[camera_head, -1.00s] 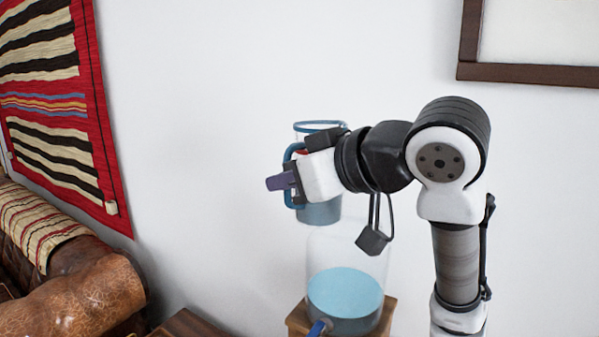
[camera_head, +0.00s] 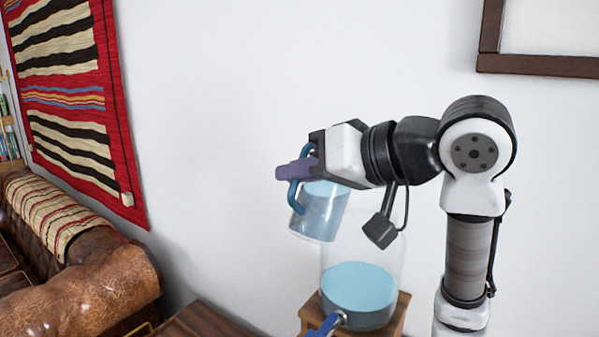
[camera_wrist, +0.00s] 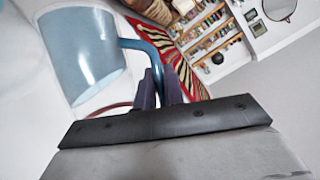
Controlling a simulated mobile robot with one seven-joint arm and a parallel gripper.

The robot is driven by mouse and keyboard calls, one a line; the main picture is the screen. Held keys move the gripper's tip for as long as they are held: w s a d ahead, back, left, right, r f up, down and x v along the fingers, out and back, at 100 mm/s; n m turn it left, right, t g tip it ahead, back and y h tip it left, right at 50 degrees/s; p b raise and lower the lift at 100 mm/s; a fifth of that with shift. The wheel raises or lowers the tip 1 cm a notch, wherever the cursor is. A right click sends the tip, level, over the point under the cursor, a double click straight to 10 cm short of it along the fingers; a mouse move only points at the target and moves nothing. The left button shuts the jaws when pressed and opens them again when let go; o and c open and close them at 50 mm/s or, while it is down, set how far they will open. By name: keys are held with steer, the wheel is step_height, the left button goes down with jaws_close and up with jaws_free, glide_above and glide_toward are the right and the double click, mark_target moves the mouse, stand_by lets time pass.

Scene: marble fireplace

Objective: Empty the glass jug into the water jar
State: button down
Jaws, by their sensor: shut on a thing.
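The glass jug (camera_head: 322,215) has a blue handle and blue liquid in it. My gripper (camera_head: 297,171) is shut on the jug's handle (camera_head: 294,194) and holds the jug in the air, tilted. In the wrist view the jug (camera_wrist: 85,60) is at the upper left, and my gripper's fingers (camera_wrist: 160,88) are at its handle. The water jar (camera_head: 359,290) is clear, with blue liquid in its lower part and a blue tap (camera_head: 328,326) at its front. The jug is above and to the left of the jar. I cannot see liquid falling between them.
The jar stands on a wooden stool (camera_head: 398,315). A brown leather sofa (camera_head: 95,285) and a dark wooden table (camera_head: 200,322) are at the lower left. A striped rug (camera_head: 75,110) hangs on the white wall. A picture frame (camera_head: 540,66) is at the upper right.

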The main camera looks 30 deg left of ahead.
mark_target(312, 185)
steer(key=shift+w+f+b, duration=0.25)
steer(key=shift+f+b, duration=0.3)
steer(key=shift+f, duration=0.5)
steer(key=shift+w+r+m+g+p, duration=0.15)
steer(key=shift+r+m+g+p, duration=0.15)
steer(key=shift+r+m+p, duration=0.4)
steer(key=shift+w+d+f+b, duration=0.1)
steer(key=shift+f+b, duration=0.3)
steer(key=shift+b, duration=0.2)
steer(key=shift+w+f+m+g+y+b, duration=0.15)
steer(key=shift+f+b, duration=0.15)
steer(key=shift+f, duration=0.1)
steer(key=shift+w+f+m+g+y+b, duration=0.1)
steer(key=shift+f+m+g+y+b, duration=0.05)
steer(key=shift+f+b, duration=0.2)
steer(key=shift+w+d, duration=0.1)
steer(key=shift+w, duration=0.1)
steer(key=shift+w+r+m+g+p, duration=0.3)
steer(key=shift+r+m+p, duration=0.15)
steer(key=shift+r+m, duration=0.05)
steer(key=shift+w+d+r+m+y, duration=0.15)
steer(key=shift+w+r+m+y, duration=0.15)
steer(key=shift+r+m+y, duration=0.15)
steer(key=shift+f, duration=0.2)
steer(key=shift+w+d+r+m+g+p, duration=0.2)
steer(key=shift+m+g+p, duration=0.1)
steer(key=shift+p, duration=0.2)
